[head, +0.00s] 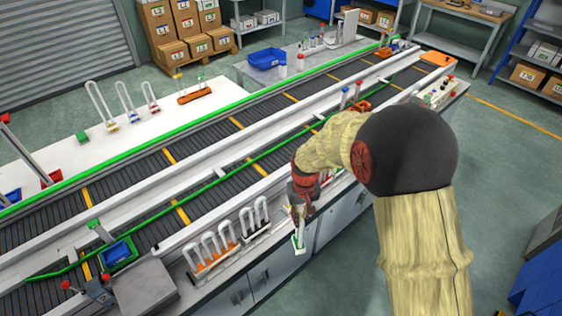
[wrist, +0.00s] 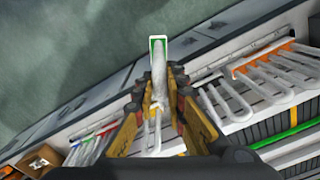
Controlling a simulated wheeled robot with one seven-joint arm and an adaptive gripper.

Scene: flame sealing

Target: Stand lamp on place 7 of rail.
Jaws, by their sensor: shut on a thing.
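My gripper (head: 298,205) is shut on a white lamp (head: 299,242), which has a green-edged end and hangs at the front edge of the bench. In the wrist view the yellow fingers of my gripper (wrist: 158,100) close around the white tube of the lamp (wrist: 158,62), its green-edged end pointing away from me. An orange rail (head: 203,267) with several white U-shaped lamps stands to the left, and a dark rail (head: 257,236) with more lamps stands between it and my gripper. The orange rail also shows in the wrist view (wrist: 255,62). I cannot read place numbers.
A conveyor (head: 205,165) runs behind the rails. A grey box (head: 145,288) and a blue bin (head: 117,251) sit at the left. Beyond the conveyor, a white table (head: 135,145) holds several U-shaped lamps. Cabinet fronts (head: 275,272) drop to open floor in front.

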